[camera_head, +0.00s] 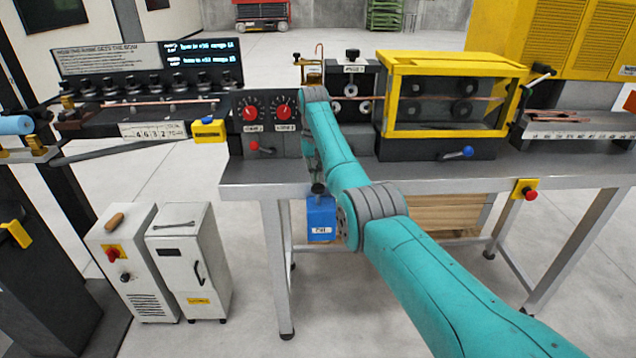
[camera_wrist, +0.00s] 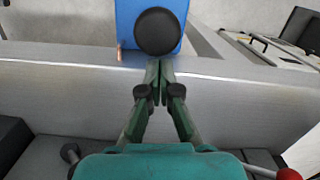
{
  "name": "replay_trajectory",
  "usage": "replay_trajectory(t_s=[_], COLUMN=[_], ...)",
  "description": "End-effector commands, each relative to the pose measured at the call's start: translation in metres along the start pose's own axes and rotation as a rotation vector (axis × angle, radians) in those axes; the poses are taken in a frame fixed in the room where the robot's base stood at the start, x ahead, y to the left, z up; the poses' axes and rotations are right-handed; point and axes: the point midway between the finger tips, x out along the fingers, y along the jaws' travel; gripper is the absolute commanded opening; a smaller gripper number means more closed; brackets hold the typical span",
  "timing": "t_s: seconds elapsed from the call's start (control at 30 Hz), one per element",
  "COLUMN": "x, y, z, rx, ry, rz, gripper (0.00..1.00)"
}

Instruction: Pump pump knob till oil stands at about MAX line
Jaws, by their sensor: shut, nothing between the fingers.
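A blue box (camera_head: 321,219) with a small white label hangs at the front edge of the bench. A round black knob (camera_head: 318,188) stands on top of it. In the wrist view the black knob (camera_wrist: 159,31) is large, in front of the blue box (camera_wrist: 126,22). My gripper (camera_wrist: 160,66) is shut and empty, its fingertips pointing at the knob's lower edge; I cannot tell whether they touch it. In the head view my arm largely hides the gripper. I cannot make out an oil level or a MAX line in either view.
The grey bench (camera_head: 420,175) carries a panel with red dials (camera_head: 267,109) and a yellow-framed guard (camera_head: 455,60). Grey cabinets (camera_head: 190,265) stand on the floor at left.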

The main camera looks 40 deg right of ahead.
Motion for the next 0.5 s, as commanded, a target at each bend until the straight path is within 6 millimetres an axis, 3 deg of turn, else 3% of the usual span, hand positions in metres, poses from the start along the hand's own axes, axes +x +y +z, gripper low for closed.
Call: replay_trajectory(t_s=[0.3, 0.5], x=[-0.004, -0.030], y=[0.000, 0.000], z=[0.000, -0.001], rx=[0.000, 0.000], ry=[0.002, 0.004], rz=[0.000, 0.000], gripper=[0.00, 0.00])
